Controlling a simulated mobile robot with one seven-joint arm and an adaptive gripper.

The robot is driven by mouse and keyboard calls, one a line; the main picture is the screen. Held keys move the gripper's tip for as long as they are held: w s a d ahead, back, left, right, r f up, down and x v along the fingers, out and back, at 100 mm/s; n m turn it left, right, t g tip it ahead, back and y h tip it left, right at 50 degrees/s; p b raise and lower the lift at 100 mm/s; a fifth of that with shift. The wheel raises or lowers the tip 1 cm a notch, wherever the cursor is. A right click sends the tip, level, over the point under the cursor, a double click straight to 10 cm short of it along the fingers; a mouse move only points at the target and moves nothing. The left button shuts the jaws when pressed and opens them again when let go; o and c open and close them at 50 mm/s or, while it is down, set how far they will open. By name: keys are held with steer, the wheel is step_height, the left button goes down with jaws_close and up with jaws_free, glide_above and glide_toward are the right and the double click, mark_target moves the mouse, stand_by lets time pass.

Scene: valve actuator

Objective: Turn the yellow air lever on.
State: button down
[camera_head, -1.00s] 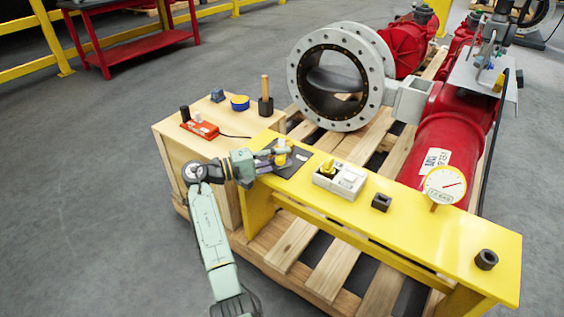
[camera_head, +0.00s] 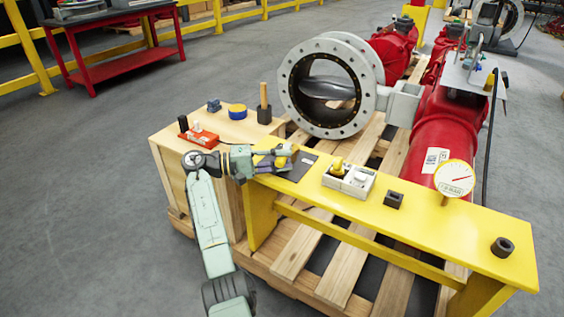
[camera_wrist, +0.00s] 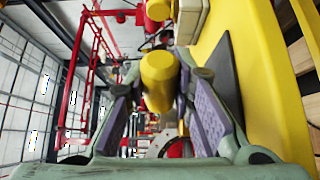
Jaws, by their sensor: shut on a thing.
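My gripper (camera_head: 283,160) is over the dark mat at the left end of the yellow bench. Its fingers are closed around a yellow rounded piece (camera_head: 284,150). In the wrist view this piece (camera_wrist: 158,82) is a yellow cylinder between the two purple-padded fingers (camera_wrist: 158,100). Its lower part is hard to make out. A small yellow part (camera_head: 490,81) shows at the grey bracket plate above the red actuator, at the upper right, far from my gripper. I cannot tell whether it is the air lever.
The yellow bench (camera_head: 440,222) carries a white box (camera_head: 349,183) with a yellow knob, a dark square block (camera_head: 394,200), a round gauge (camera_head: 454,178) and a dark ring (camera_head: 502,246). A grey flanged valve (camera_head: 330,82) stands behind. Open floor lies at the left.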

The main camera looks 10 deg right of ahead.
stand_by(0.4)
steer(key=c, duration=1.4)
jaws_free()
steer(key=shift+o, duration=0.2)
steer(key=shift+t+p, duration=0.3)
steer(key=shift+p, duration=0.1)
